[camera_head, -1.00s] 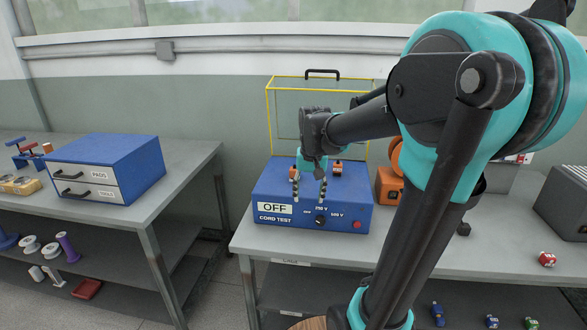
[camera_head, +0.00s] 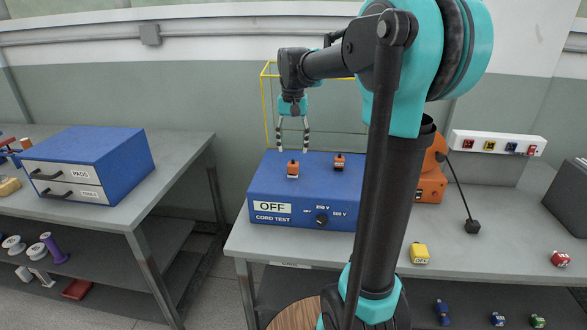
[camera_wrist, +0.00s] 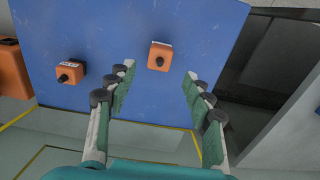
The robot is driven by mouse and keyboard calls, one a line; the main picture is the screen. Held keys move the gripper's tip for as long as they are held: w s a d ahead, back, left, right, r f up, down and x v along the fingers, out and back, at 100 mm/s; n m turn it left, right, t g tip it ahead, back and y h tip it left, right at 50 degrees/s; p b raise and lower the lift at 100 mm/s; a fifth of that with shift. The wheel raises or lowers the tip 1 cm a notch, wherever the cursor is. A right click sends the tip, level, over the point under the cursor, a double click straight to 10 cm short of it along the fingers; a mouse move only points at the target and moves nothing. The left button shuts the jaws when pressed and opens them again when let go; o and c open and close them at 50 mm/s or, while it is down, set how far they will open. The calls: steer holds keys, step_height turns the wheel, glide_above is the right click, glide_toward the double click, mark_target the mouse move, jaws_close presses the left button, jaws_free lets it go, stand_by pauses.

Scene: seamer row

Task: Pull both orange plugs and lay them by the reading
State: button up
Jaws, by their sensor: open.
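The blue cord test box (camera_head: 262,190) stands on the bench, with a white OFF display (camera_head: 272,207) on its front. Two orange plugs stand upright on its top: a left plug (camera_head: 293,168) and a right plug (camera_head: 339,161). My gripper (camera_head: 293,150) is open and empty above the box top, just over and slightly behind the left plug. In the wrist view, my gripper (camera_wrist: 160,72) has its fingers on either side of that plug (camera_wrist: 160,57), which sits just beyond the tips. The other plug (camera_wrist: 70,71) is outside the fingers.
A yellow-framed clear guard (camera_head: 266,110) stands behind the box. An orange machine (camera_head: 430,182) with a black cord is to its right. A blue drawer unit (camera_head: 110,160) is left.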

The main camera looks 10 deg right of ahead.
mark_target(293, 163)
steer(key=shift+f, duration=4.15)
jaws_close()
steer(key=shift+r, duration=0.15)
steer(key=shift+r, duration=2.85)
steer(key=shift+a, duration=0.1)
